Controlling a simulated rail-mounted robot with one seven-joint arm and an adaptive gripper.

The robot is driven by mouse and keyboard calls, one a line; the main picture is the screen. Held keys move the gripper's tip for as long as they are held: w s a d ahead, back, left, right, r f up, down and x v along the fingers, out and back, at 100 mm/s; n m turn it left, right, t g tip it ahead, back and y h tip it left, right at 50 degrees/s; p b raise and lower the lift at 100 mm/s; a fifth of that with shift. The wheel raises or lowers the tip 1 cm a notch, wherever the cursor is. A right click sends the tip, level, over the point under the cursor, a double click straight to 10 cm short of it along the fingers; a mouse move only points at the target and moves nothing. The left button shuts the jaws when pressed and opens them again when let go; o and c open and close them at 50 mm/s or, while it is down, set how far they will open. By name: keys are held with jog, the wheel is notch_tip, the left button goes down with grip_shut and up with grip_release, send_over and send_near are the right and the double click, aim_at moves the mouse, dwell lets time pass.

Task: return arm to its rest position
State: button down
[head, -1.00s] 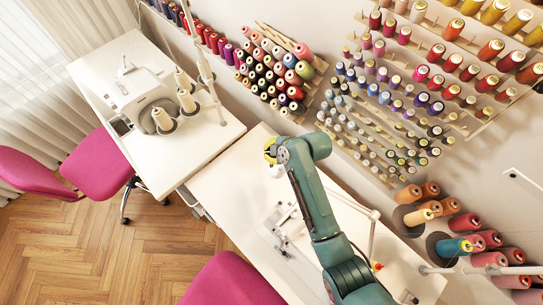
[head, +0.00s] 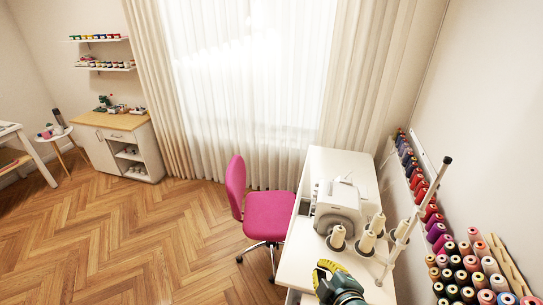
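The end of my teal arm (head: 345,288) shows at the bottom edge of the head view, in front of the sewing table. A yellow and black part (head: 325,270) is at its tip. I cannot make out any gripper fingers there, nor whether anything is held. The rest of the arm is cut off by the frame's lower edge.
The white table (head: 300,262) bears a white sewing machine (head: 338,208) and several cream thread cones (head: 367,242), close to my arm. A thread rack (head: 470,275) lines the right wall. A pink chair (head: 268,215) stands left of the table. Wooden floor (head: 130,240) is open further left.

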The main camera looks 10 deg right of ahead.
jog(key=a+r+m+t+y+p, duration=0.1)
jog(key=a+r+t, duration=0.1)
jog(key=a+r, duration=0.5)
jog(key=s+a+r+m+t+p, duration=0.1)
jog(key=a+r+t, duration=0.1)
jog(key=r, duration=0.9)
jog(key=a+r+t+y+p, duration=0.1)
jog(key=a+r+t, duration=0.1)
jog(key=a+r, duration=0.5)
jog(key=s+d+r+m+t+h, duration=0.1)
jog(key=s+r+m+t, duration=0.1)
jog(key=s+r+m, duration=0.2)
jog(key=s+d+r+m+t+h, duration=0.1)
jog(key=s+d+r+m+t, duration=0.1)
jog(key=s+r+m, duration=0.3)
notch_tip(320, 180, up, 4)
jog(key=shift+d+f+m+t, duration=0.1)
jog(key=shift+d+m+t, duration=0.1)
jog(key=shift+m+t, duration=0.15)
